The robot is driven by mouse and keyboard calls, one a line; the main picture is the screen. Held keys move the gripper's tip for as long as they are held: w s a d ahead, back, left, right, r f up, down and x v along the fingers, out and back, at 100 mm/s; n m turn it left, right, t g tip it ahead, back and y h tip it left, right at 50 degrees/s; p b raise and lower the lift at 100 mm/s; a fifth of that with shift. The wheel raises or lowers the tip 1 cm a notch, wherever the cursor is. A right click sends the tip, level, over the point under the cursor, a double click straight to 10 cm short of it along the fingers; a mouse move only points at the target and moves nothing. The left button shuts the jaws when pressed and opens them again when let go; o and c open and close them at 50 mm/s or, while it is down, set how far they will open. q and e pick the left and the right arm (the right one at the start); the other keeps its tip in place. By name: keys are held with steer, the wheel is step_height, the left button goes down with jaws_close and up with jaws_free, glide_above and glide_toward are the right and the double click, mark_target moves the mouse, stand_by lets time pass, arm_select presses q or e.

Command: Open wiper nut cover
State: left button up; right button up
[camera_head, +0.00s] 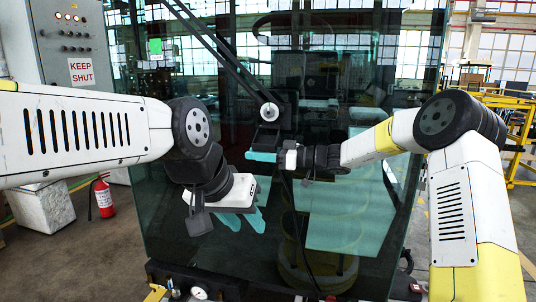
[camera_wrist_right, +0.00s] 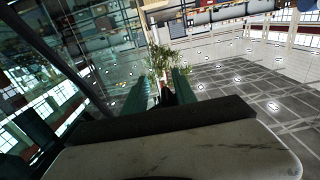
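The wiper mount is in the middle of the head view, with a pale round nut or cap (camera_head: 268,112) on a black housing (camera_head: 267,134) at the foot of the wiper arm (camera_head: 222,55). I cannot tell which part is the cover or whether it is open. My right gripper (camera_head: 262,156) is just below the housing, pointing left. In the right wrist view its two teal fingers (camera_wrist_right: 158,95) stand apart, with nothing clearly held between them. My left gripper (camera_head: 243,219) is lower, in front of the glass, its teal fingers apart and empty.
The large glass pane (camera_head: 335,190) stands close in front of me. A grey control cabinet (camera_head: 72,45) and a red fire extinguisher (camera_head: 104,198) are at left. A yellow frame (camera_head: 515,125) is at right. A plant (camera_wrist_right: 165,65) shows beyond the right fingers.

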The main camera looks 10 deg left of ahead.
steer(key=shift+d, duration=0.1)
steer(key=d, duration=0.7)
steer(key=shift+d, duration=0.35)
steer(key=shift+s, duration=0.15)
steer(key=s+d+m+h, duration=0.2)
steer(key=s+h, duration=0.2)
steer(key=s, duration=0.5)
steer(key=s+d+f+m+t+h, duration=0.1)
steer(key=s+d+m+t+h, duration=0.1)
steer(key=s+d+m+h, duration=0.4)
steer(key=s+d+f+m+t+h, duration=0.1)
steer(key=s+d+m+t+h, duration=0.2)
steer(key=s+d+m, duration=0.6)
steer(key=s+d+h, duration=0.2)
steer(key=s+d, duration=0.5)
steer(key=d, duration=0.2)
steer(key=shift+f+t+h, duration=0.3)
steer(key=shift+f+h, duration=0.05)
steer(key=shift+h, duration=0.05)
steer(key=shift+s, duration=0.1)
